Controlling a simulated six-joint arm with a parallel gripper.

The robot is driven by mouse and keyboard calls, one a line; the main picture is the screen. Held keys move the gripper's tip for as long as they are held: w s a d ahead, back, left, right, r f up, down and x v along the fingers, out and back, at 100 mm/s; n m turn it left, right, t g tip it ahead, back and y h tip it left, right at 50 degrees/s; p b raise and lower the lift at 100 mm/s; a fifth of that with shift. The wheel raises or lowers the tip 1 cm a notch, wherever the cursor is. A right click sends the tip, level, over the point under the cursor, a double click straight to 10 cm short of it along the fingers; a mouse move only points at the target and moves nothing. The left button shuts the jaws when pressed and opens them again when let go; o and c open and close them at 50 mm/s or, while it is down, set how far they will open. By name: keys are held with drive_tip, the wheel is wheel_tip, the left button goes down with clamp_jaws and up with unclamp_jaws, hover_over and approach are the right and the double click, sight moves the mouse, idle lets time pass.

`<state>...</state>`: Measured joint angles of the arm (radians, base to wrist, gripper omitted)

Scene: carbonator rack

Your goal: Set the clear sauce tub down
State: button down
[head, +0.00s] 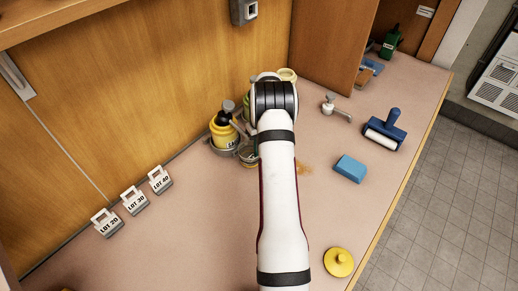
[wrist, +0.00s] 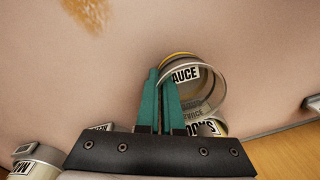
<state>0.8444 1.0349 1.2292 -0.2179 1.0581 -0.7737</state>
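The clear sauce tub (wrist: 214,76) shows in the wrist view as a see-through cup with a yellow-edged rim and a label reading "SAUCE". My gripper (wrist: 163,72) has its teal fingers close together at the side of the tub's rim, seemingly pinching its wall. More labelled containers (wrist: 208,126) show just beyond and below the tub; whether the tub touches them or the counter is unclear. In the head view my arm hides the fingers and most of what is around them.
A yellow bottle (head: 222,132) with a dark top stands in a metal ring left of my wrist. A brown stain (wrist: 88,12) marks the counter. A blue sponge (head: 350,168), blue roller (head: 385,131) and yellow lid (head: 339,262) lie right. The front-left counter is largely clear.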

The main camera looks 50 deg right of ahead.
drive_tip(key=c, duration=1)
unclamp_jaws()
drive_tip(key=shift+r, duration=0.1)
drive_tip(key=r, duration=1)
drive_tip(key=d+r, duration=0.1)
drive_tip(key=r, duration=0.4)
drive_tip(key=shift+s+r, duration=0.15)
drive_tip(key=shift+r, duration=0.15)
